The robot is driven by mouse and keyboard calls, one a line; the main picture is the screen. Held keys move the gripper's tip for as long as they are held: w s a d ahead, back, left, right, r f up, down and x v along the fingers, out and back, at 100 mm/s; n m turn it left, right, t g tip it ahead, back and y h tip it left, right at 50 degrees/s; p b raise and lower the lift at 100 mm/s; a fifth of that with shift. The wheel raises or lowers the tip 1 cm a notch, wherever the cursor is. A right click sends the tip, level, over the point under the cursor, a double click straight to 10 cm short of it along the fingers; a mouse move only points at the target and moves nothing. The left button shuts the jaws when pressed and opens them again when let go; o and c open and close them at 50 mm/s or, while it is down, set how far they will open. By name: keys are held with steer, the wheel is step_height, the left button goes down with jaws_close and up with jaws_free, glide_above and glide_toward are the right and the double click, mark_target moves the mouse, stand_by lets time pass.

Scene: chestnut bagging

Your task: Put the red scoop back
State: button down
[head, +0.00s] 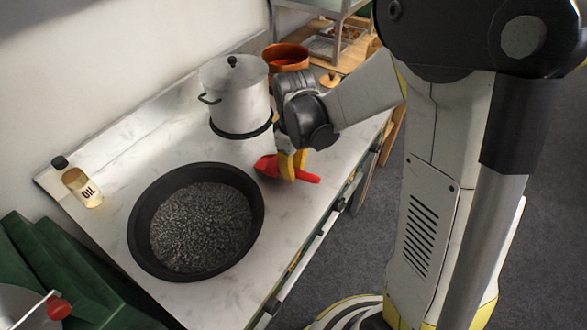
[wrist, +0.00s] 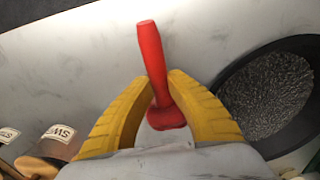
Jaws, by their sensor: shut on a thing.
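The red scoop (head: 267,166) is at my gripper, on the pale counter (head: 150,150) or just above it; I cannot tell if it touches. My gripper (head: 292,165) has yellow fingers that point down, with the scoop between them. In the wrist view the fingers of my gripper (wrist: 160,92) stand on both sides of the red scoop (wrist: 151,50). The scoop's handle points up in that picture, past the fingertips.
A black pan of dark grains (head: 133,218) lies left of the scoop. A white lidded pot (head: 235,92) stands behind, with an orange pot (head: 286,56) beyond. An oil bottle (head: 78,184) is at the far left. The counter's front edge is close on the right.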

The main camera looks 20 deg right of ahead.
steer(key=shift+f+b, duration=0.45)
stand_by(0.3)
steer(key=c, duration=1.4)
jaws_free()
steer(key=shift+o, duration=0.2)
step_height(320, 180, up, 12)
steer(key=s+r+m+t, duration=0.3)
steer(key=s+m+t, duration=0.4)
steer(key=s, duration=0.5)
steer(key=shift+s, duration=0.25)
